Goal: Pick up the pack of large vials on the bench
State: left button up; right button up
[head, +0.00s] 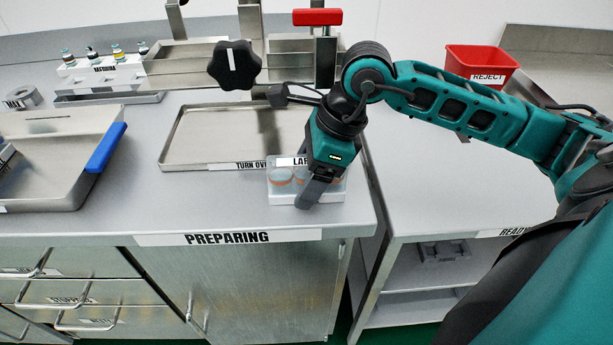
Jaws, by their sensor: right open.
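The pack of large vials (283,195) is a clear and white pack near the front right edge of the bench. Orange-banded round vials show inside it, and its label, starting "LAR", is partly covered. My right gripper (312,193) points down over the pack and is open. One dark finger shows in front of the pack's near side; the other finger is hidden, so I cannot tell whether they touch it. My left gripper is not in view.
A shallow "TURN OVER" tray (205,140) lies just behind the pack. A metal tray with a blue handle (106,147) stands at left. A black knob (234,65) and a red handle (317,17) rise behind. A red reject bin (480,65) stands at right.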

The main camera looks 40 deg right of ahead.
jog(key=shift+f+b, duration=0.25)
jog(key=shift+b, duration=0.1)
dwell(0.4)
jog(key=c, duration=1.1)
jog(key=shift+r, duration=0.1)
